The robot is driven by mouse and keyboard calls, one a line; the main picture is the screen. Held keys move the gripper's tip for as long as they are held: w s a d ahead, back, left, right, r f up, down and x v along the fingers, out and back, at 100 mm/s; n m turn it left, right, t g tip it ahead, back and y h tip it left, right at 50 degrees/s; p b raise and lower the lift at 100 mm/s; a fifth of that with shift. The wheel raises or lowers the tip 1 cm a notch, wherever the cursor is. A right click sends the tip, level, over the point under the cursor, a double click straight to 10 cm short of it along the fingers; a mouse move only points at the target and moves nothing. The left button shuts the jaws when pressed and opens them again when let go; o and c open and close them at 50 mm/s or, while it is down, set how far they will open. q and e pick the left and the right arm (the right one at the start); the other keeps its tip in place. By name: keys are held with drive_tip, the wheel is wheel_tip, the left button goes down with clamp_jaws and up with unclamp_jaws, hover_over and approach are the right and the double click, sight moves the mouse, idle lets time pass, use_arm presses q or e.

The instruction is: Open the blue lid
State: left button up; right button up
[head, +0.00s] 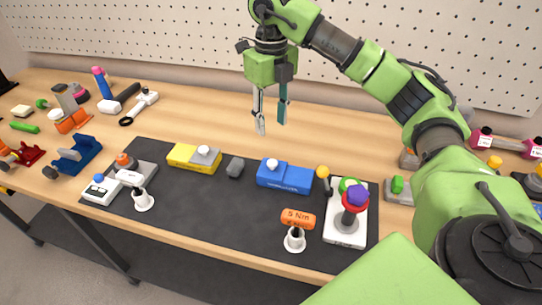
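A blue box-like block (285,178) lies on the black mat, right of the mat's middle. A white round knob (272,163) sits on a raised blue part at its left end. I cannot tell where the lid parts from its base. My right gripper (271,118) hangs pointing down above the table, behind the blue block and apart from it. Its two fingers are spread with nothing between them. My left gripper does not show.
On the black mat (225,228) are a yellow block (183,157) with a grey knobbed top, a small grey piece (235,167), an orange-topped torque tool (298,222) and a white base (346,230) with coloured knobs. A pegboard (180,35) stands behind.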

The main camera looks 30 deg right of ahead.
sight(271, 160)
wheel_tip(271, 160, down, 12)
drive_tip(key=shift+s+r+p, duration=0.15)
drive_tip(key=shift+r+p, duration=0.1)
drive_tip(key=shift+p, duration=0.95)
drive_tip(key=shift+f, duration=0.35)
clamp_jaws()
